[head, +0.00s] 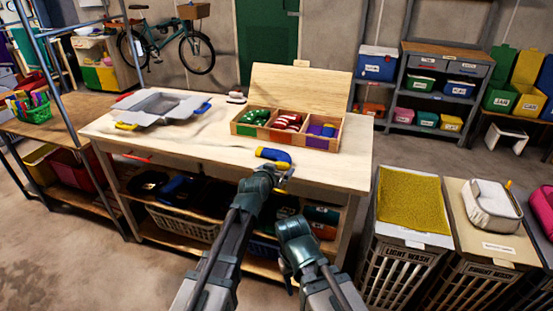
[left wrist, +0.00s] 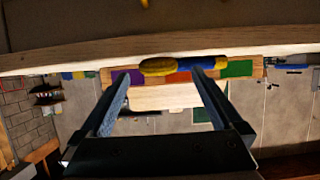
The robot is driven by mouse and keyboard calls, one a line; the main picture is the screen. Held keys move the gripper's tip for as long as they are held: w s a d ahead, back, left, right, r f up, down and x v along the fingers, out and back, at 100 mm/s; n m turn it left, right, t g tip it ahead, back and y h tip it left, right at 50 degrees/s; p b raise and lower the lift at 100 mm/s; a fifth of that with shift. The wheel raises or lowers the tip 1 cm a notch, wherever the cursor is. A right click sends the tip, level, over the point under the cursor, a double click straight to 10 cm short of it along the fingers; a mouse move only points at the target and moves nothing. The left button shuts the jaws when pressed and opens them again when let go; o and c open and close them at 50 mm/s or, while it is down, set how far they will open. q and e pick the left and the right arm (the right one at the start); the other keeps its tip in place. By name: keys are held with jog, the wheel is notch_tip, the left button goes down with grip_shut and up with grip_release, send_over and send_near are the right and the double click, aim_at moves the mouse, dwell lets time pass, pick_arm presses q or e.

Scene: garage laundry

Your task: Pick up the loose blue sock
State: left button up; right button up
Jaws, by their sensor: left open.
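The loose blue sock (head: 273,155) has yellow ends and lies on the wooden worktable near its front edge, in front of the divided box. In the left wrist view the sock (left wrist: 190,65) shows beyond the fingertips, its yellow end to the left. My left gripper (head: 283,178) is open, at the table's front edge just short of the sock. Its fingers (left wrist: 161,76) have nothing between them. My right gripper (head: 289,278) hangs low in front of the table; its jaws are unclear.
A grey tray (head: 160,106) sits at the table's left. Hampers (head: 412,236) stand at the right. The table's front right is clear.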

aim_at(281, 165)
pick_arm(q)
jog(key=b+x, duration=0.1)
jog(key=x, duration=0.2)
jog(key=shift+w+d, duration=0.25)
jog(key=shift+w, duration=0.1)
jog(key=shift+s+r, duration=0.1)
jog(key=shift+c, duration=0.6)
jog(key=c, duration=1.3)
pick_arm(e)
jog(key=shift+f, duration=0.55)
pick_arm(q)
jog(key=shift+r, duration=0.1)
pick_arm(e)
jog(key=shift+r, duration=0.1)
